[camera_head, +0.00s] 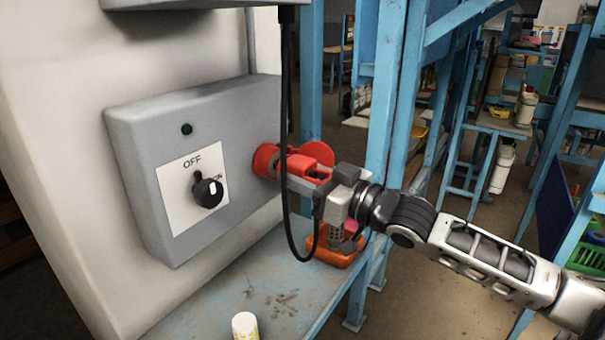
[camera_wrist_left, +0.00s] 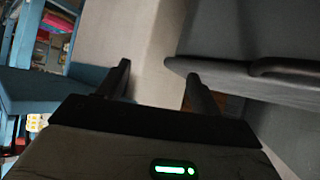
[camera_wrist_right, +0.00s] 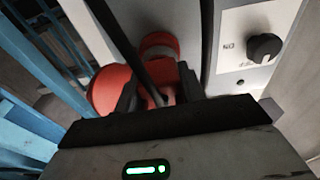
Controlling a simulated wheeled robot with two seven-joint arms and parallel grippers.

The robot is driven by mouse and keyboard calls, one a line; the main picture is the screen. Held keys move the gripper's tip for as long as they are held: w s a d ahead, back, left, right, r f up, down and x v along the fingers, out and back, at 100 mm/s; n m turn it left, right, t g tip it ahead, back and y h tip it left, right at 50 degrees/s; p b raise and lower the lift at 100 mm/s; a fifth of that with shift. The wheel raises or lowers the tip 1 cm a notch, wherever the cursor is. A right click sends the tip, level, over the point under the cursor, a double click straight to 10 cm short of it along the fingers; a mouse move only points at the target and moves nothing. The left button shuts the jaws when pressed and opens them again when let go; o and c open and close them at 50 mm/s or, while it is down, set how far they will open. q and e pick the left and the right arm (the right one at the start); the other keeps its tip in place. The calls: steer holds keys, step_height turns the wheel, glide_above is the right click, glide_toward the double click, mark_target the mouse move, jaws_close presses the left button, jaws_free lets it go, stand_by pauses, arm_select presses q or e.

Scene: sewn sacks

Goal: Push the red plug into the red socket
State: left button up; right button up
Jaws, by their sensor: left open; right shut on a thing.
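The red socket (camera_head: 265,160) sits on the right side of the grey switch box; it also shows in the right wrist view (camera_wrist_right: 158,42). My right gripper (camera_head: 325,180) is shut on the red plug (camera_head: 311,153), just right of the socket and roughly in line with it. In the right wrist view the plug (camera_wrist_right: 166,76) lies between the fingers, close to the socket. I cannot tell whether they touch or how far it is in. A red round disc, perhaps a cover, (camera_wrist_right: 108,90) is beside them. My left gripper (camera_wrist_left: 158,85) is open and empty, seen only in its wrist view.
The grey box (camera_head: 235,120) has a black knob (camera_head: 207,190) and a dark green lamp. A black cable (camera_head: 285,110) hangs in front and loops under the plug. An orange object (camera_head: 340,252) and a white-and-yellow cylinder (camera_head: 245,326) stand on the blue table (camera_head: 265,290).

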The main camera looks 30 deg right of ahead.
arm_select(q)
steer(key=shift+a+r+p, duration=0.1)
steer(key=shift+r+p, duration=0.2)
steer(key=shift+p, duration=0.1)
stand_by(0.3)
arm_select(e)
steer(key=shift+w+a, duration=0.25)
steer(key=shift+w, duration=0.4)
steer(key=o, duration=1.2)
steer(key=shift+c, duration=0.2)
arm_select(q)
steer(key=shift+s, duration=0.1)
steer(key=shift+f, duration=0.1)
arm_select(e)
steer(key=shift+s+d+f, duration=0.1)
steer(key=shift+s+d, duration=0.05)
steer(key=shift+s, duration=0.05)
arm_select(q)
steer(key=shift+s+a+f+p, duration=0.15)
steer(key=shift+a+f+p, duration=0.15)
steer(key=shift+p, duration=0.3)
arm_select(e)
steer(key=v, duration=1.5)
steer(key=shift+s, duration=0.3)
